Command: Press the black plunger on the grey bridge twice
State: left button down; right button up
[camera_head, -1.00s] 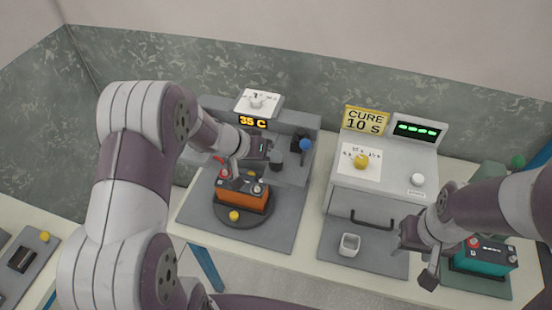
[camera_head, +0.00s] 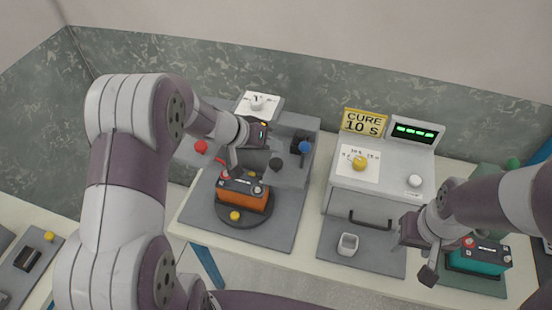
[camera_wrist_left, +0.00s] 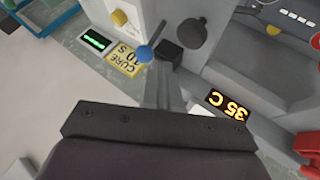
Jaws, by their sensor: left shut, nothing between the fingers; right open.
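The black plunger (camera_head: 276,164) shows as a dark rounded knob on the grey bridge (camera_head: 291,176), just right of my left gripper; it also shows in the left wrist view (camera_wrist_left: 190,34). My left gripper (camera_head: 234,168) is shut and empty, over the left part of the bridge and above the orange battery (camera_head: 241,197). In the left wrist view its fingers (camera_wrist_left: 167,88) are together, apart from the plunger. I cannot tell their exact height over the bridge. My right gripper (camera_head: 416,256) is open and empty, in front of the white oven.
A blue-knobbed lever (camera_head: 305,147) stands right of the plunger, and a red knob (camera_head: 201,146) is at the bridge's left. The battery sits on a dark round turntable (camera_head: 227,214). A teal battery (camera_head: 480,259) is near my right gripper.

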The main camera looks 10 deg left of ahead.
pick_arm(q)
jog(key=shift+r+p, duration=0.45)
jog(key=shift+r, duration=0.85)
jog(key=shift+n, duration=0.3)
jog(key=s+a+f+g+y+b, duration=0.1)
jog(key=s+f+g+y+b, duration=0.1)
jog(key=s, duration=0.7)
jog(key=s+a+f+g+y+b, duration=0.2)
jog(key=s+y, duration=0.3)
jog(key=s, duration=0.4)
jog(key=shift+s+a+f+g+b, duration=0.3)
jog(key=shift+f+b, duration=0.15)
jog(key=shift+f, duration=0.4)
